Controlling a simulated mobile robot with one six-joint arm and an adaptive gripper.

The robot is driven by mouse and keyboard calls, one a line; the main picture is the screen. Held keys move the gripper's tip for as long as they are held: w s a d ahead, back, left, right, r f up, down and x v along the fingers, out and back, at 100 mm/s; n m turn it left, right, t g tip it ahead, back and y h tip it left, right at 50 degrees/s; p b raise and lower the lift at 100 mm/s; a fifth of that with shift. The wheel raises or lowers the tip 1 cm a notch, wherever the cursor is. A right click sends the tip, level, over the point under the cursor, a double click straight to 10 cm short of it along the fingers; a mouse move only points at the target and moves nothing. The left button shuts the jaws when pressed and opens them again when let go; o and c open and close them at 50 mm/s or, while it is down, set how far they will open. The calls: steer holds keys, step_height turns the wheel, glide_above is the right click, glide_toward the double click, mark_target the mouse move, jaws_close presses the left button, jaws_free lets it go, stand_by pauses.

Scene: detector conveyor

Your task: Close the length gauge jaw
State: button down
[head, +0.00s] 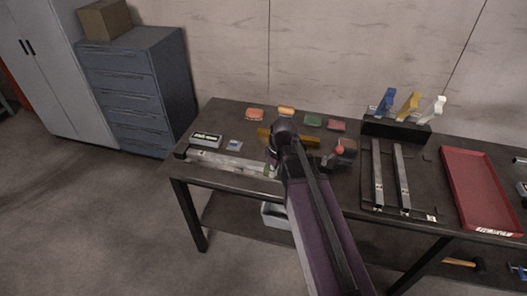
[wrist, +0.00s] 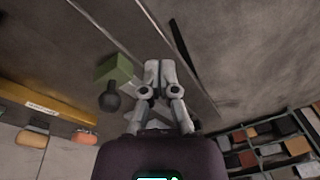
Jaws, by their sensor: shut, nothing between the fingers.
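The length gauge (head: 228,161) is a long silver rail along the table's front left edge, with a dark block at its left end. My arm hides the gauge's right end.
A display box (head: 206,140) stands behind the gauge. A yellow bar (head: 263,135) lies behind my wrist, with several coloured pieces farther back. A red knob (head: 339,149) is right of my arm. Two metal rails (head: 377,175) and a red tray (head: 474,190) occupy the right.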

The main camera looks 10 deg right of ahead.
steer(key=w+a+r+n+y+p, duration=0.2)
steer(key=w+r+n+p, duration=0.3)
steer(key=w+n, duration=0.5)
steer(key=shift+w+r+n, duration=0.4)
steer(key=shift+w+r, duration=0.3)
steer(key=shift+w, duration=0.35)
steer(key=shift+a+f, duration=0.1)
steer(key=shift+f, duration=0.05)
steer(key=b+x, duration=0.9)
steer(key=shift+a+f+b, duration=0.15)
steer(key=shift+f+b, duration=0.2)
steer(key=shift+d, duration=1.95)
steer(key=shift+s, duration=0.2)
